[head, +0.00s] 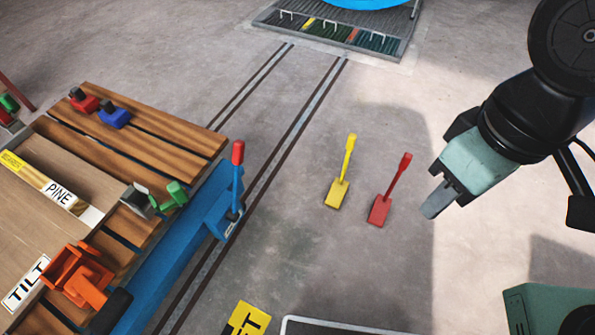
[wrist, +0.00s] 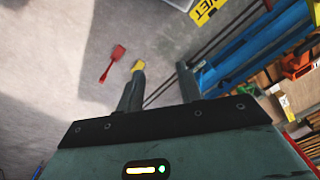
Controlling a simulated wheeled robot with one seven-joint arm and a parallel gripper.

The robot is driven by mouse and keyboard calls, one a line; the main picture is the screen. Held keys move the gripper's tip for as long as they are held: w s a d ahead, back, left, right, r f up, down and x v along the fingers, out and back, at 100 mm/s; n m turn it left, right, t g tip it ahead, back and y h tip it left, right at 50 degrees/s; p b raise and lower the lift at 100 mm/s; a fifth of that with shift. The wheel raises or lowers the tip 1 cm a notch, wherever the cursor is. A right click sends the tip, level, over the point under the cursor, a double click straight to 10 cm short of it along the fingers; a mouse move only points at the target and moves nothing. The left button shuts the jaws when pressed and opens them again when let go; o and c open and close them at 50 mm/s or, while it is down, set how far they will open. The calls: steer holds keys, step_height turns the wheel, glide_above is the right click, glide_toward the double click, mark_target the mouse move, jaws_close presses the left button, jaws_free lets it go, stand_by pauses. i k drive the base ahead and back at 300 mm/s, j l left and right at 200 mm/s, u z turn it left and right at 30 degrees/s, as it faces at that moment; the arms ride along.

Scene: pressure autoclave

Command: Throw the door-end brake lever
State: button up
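My gripper (head: 432,203) is in the air to the right, well apart from this lever, and points down and left. In the wrist view its two fingers (wrist: 160,72) are spread with nothing between them. The blue frame (wrist: 245,55) shows at the right of the wrist view, but I cannot make out the red-gripped lever there.
A yellow tool (head: 342,178) and a red tool (head: 388,195) with flat square ends are on the floor between cart and gripper. Orange clamp parts (head: 75,275) and wooden slats (head: 165,135) are on the cart. Rails run toward a grate (head: 335,32). Floor between is otherwise clear.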

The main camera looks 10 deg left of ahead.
mark_target(239, 146)
steer(key=i+j+u, duration=0.1)
steer(key=i+j, duration=0.2)
steer(key=i, duration=0.2)
steer(key=i+j+u, duration=0.1)
steer(key=i+j, duration=0.2)
steer(key=i, duration=0.25)
